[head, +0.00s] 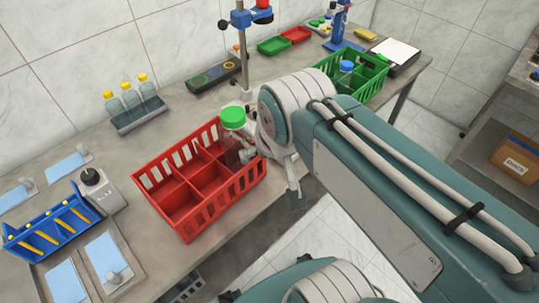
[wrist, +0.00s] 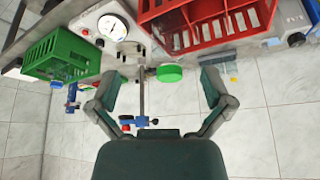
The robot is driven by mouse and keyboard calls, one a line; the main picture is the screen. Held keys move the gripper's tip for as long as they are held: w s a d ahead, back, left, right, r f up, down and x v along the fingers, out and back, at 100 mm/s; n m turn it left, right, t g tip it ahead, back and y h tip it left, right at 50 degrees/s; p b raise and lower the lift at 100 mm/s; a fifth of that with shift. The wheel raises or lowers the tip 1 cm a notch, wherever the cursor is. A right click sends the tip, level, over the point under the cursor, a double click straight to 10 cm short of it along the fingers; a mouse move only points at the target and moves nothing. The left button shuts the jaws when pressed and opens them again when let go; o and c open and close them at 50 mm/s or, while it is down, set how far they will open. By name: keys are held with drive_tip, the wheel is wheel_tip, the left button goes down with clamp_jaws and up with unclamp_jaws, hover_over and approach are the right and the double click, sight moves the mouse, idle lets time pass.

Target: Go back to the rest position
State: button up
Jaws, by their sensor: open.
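My gripper (head: 270,172) is at the right end of the red crate (head: 187,220), its fingers spread. In the wrist view my gripper (wrist: 163,75) is open, one finger on each side of the picture. A bottle with a green cap (head: 232,117) stands upright at the crate's back right corner, close to my gripper, which partly hides it. Its green cap (wrist: 169,73) appears between the fingers in the wrist view. I cannot tell whether a finger touches the bottle. The red crate also shows at the top of the wrist view (wrist: 195,38).
A green crate (head: 375,84) with a blue-capped bottle (head: 346,68) stands beyond my arm. A metal stand (head: 242,60) rises behind the red crate. A rack of yellow-capped bottles (head: 138,115) and a blue rack (head: 50,235) are at left.

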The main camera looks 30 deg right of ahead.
drive_tip(key=shift+s+f+n, duration=0.5)
drive_tip(key=shift+s+f, duration=0.2)
drive_tip(key=shift+s, duration=0.3)
